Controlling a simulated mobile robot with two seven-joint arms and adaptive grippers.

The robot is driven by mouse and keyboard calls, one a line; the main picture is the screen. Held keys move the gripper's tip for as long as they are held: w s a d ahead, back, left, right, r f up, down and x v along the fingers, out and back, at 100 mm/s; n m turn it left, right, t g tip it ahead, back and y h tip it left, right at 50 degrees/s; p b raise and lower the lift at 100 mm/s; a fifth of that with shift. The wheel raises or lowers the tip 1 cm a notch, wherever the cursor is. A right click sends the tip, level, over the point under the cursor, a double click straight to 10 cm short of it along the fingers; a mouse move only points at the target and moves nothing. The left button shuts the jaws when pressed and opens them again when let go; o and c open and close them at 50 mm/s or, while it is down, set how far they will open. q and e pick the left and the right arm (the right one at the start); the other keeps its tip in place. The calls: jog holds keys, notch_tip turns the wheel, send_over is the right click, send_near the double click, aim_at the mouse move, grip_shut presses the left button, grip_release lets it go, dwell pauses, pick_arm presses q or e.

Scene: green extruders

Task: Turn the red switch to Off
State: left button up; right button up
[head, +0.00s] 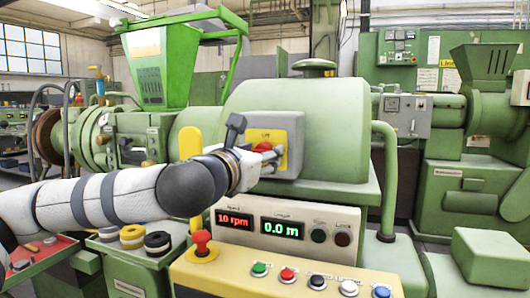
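The red switch (263,147) sits on a grey plate with a yellow label panel (267,136), on the front of the green machine housing. Its lower part is partly hidden by my gripper, and its exact setting is too small to read. My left arm reaches in from the left. My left gripper (252,141) is just left of the switch, with one dark finger raised at upper left and the other low by the switch. The fingers look spread apart. I cannot tell whether they touch the switch. My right gripper is not in view.
Below the switch, a white panel shows red "10 rpm" (234,221) and green "0.0 m" (282,229) displays. A yellow console (230,279) carries a red mushroom button (201,240) and several coloured buttons. A green pipe handle (387,180) stands at right. Another green machine (470,150) is behind.

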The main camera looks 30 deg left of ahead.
pick_arm(q)
jog(key=shift+s, duration=0.2)
jog(key=shift+c, duration=0.4)
grip_shut()
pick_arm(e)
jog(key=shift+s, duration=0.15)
pick_arm(q)
jog(key=shift+n, duration=0.4)
jog(key=shift+d+n+t+y+b, duration=0.1)
jog(key=shift+n+t+y+b, duration=0.25)
jog(key=shift+n+b, duration=5.45)
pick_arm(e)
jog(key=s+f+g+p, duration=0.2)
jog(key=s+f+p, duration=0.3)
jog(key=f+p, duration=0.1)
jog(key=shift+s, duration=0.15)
pick_arm(q)
jog(key=n, duration=0.6)
jog(key=shift+r, duration=0.1)
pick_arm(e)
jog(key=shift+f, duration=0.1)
